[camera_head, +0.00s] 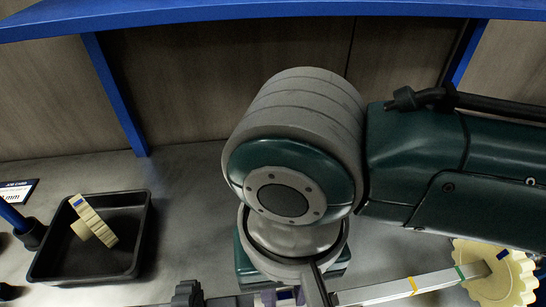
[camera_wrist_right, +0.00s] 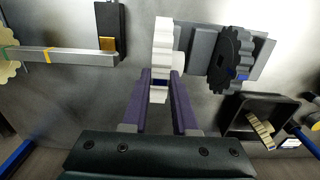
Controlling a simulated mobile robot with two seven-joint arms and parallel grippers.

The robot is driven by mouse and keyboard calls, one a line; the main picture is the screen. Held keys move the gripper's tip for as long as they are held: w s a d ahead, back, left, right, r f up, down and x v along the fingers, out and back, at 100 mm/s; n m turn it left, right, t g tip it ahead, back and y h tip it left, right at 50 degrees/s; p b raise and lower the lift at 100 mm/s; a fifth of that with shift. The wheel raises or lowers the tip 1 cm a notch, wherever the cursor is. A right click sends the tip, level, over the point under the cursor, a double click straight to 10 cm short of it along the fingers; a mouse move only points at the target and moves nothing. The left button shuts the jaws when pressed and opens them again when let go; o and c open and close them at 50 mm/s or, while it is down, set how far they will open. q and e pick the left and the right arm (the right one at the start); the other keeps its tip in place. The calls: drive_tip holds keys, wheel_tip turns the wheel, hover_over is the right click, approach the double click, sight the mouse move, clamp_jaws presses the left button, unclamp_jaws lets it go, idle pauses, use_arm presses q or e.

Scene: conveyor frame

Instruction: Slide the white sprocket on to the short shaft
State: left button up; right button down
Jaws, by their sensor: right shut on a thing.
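The white sprocket (camera_wrist_right: 161,40) is seen edge-on in the right wrist view, with a blue mark near its lower rim. My right gripper (camera_wrist_right: 161,78) is shut on it with purple fingers. A pale round stub (camera_wrist_right: 178,64) shows at the sprocket's right side; I cannot tell whether it is a hub or the short shaft's end. Just right stand grey blocks (camera_wrist_right: 201,48) and a dark gear (camera_wrist_right: 232,62) with a blue mark. In the head view my right arm hides the sprocket and most of the gripper; the dark gear (camera_head: 187,293) shows at the bottom edge.
A black tray (camera_head: 145,235) at left holds a cream gear (camera_head: 95,222). A long grey bar (camera_head: 390,291) with coloured bands carries a cream sprocket (camera_head: 495,283) at right. Blue frame legs (camera_head: 115,95) rise behind. Bench between tray and arm is clear.

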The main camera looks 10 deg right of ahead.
drive_tip(key=d+p, duration=0.2)
drive_tip(key=d, duration=0.2)
drive_tip(key=shift+w+d+p, duration=0.1)
drive_tip(key=shift+d+p, duration=0.2)
drive_tip(key=shift+p, duration=0.1)
drive_tip(key=shift+r, duration=0.1)
drive_tip(key=shift+p, duration=0.4)
